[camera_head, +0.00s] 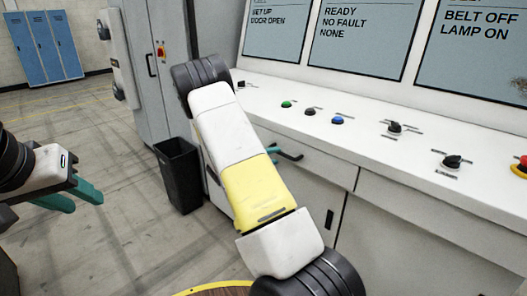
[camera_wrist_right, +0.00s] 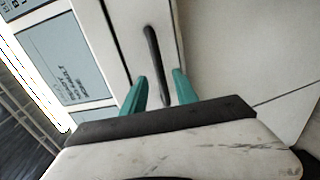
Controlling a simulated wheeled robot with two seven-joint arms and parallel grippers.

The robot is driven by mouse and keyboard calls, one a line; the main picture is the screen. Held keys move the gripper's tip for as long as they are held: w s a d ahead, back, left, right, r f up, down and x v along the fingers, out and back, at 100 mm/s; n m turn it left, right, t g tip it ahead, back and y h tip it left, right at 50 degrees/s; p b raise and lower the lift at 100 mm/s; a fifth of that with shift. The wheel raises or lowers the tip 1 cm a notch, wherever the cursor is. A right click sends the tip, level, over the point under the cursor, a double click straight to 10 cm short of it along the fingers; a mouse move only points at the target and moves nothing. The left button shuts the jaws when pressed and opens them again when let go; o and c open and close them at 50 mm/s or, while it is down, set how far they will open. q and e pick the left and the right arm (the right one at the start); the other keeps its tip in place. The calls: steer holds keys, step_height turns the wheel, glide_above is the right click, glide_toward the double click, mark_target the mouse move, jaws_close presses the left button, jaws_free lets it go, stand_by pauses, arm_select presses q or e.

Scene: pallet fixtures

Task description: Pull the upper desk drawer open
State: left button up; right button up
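The upper drawer (camera_head: 318,168) is in the white desk front, just below the desktop, and looks flush with it. Its black bar handle (camera_head: 291,156) shows just right of my right forearm, which hides the drawer's left part. In the right wrist view the handle (camera_wrist_right: 152,55) runs down between the two teal fingers of my right gripper (camera_wrist_right: 160,90). These fingers are apart, one on each side of the handle's near end, with gaps visible. My left gripper (camera_head: 75,196) is open and empty at the left, away from the desk.
The desktop (camera_head: 350,110) carries buttons and knobs, with a red button (camera_head: 521,167) at right. A lower door handle (camera_head: 329,219) sits below the drawer. A black bin (camera_head: 180,175) stands left of the desk. Open floor (camera_head: 110,140) lies at left.

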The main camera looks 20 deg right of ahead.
mark_target(281, 154)
steer(key=x, duration=0.5)
steer(key=shift+d+f, duration=0.1)
steer(key=shift+d, duration=0.2)
jaws_close()
stand_by(1.1)
